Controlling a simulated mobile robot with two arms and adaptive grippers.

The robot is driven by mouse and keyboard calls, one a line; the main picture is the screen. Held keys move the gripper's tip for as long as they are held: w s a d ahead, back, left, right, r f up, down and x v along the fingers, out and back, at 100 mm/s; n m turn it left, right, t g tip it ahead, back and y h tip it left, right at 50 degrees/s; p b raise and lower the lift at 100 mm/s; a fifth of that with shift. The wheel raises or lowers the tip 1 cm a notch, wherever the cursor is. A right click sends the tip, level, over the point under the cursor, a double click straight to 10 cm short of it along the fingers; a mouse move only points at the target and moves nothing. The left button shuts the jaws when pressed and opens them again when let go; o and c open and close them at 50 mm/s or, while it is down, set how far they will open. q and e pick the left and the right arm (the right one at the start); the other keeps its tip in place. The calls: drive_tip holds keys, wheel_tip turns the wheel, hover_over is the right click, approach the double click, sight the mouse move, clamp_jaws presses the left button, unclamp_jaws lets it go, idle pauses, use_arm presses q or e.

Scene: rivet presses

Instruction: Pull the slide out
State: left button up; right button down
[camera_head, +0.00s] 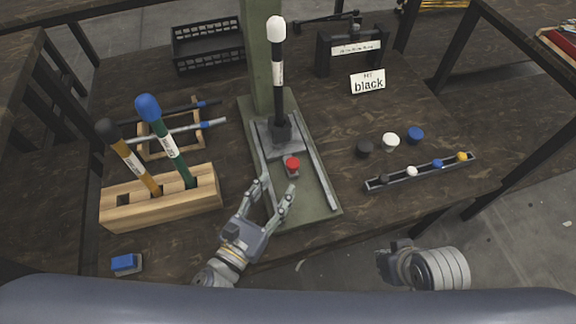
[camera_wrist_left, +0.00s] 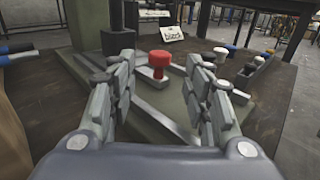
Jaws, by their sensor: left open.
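The slide (camera_head: 283,146) is a grey plate between two rails on the green press base (camera_head: 318,199). A red knob (camera_head: 292,163) stands at its front end. A black lever with a white top (camera_head: 277,70) rises upright behind the knob. My left gripper (camera_head: 279,190) is open, just in front of the knob, with nothing between its fingers. In the left wrist view the red knob (camera_wrist_left: 159,62) shows ahead, between and beyond the fingertips. My right gripper (camera_head: 388,262) is at the table's front edge, apart from the press; its fingers are hard to make out.
A wooden block (camera_head: 160,198) holding two handled tools stands left of the press. A blue block (camera_head: 126,263) lies at the front left. A black crate (camera_head: 208,44) stands at the back.

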sight(290, 168)
use_arm(q)
drive_tip(key=x, duration=0.6)
drive_tip(key=shift+w+d, duration=0.2)
drive_tip(key=shift+w, duration=0.15)
drive_tip(key=shift+c, duration=0.3)
clamp_jaws()
